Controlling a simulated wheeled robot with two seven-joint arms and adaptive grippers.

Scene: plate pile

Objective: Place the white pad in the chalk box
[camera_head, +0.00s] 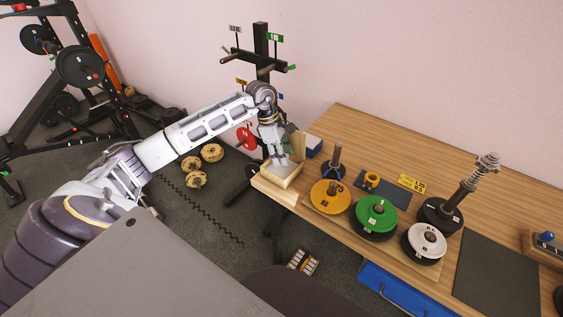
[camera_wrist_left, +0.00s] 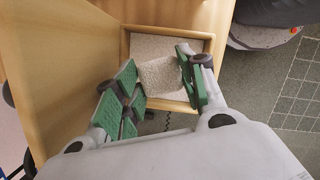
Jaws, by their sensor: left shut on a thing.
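The chalk box (camera_head: 272,189) is an open, light wooden box at the left end of the wooden table. In the left wrist view, its rim (camera_wrist_left: 212,45) frames a pale, speckled bottom or filling. My left gripper (camera_head: 279,156) points down over the box. In the left wrist view, its green-lined fingers (camera_wrist_left: 163,79) are closed on opposite sides of the white pad (camera_wrist_left: 160,77), a pale, rough block. The pad appears within the box's outline; I cannot tell whether it touches the bottom. In the head view, the pad is hard to separate from the box's pale inside. My right gripper is not in view.
On the table (camera_head: 350,121), a dark post (camera_head: 335,161) and yellow, green and white weight plates lie to the right. A weight tree (camera_head: 262,48) stands behind. Dark floor lies left of the table.

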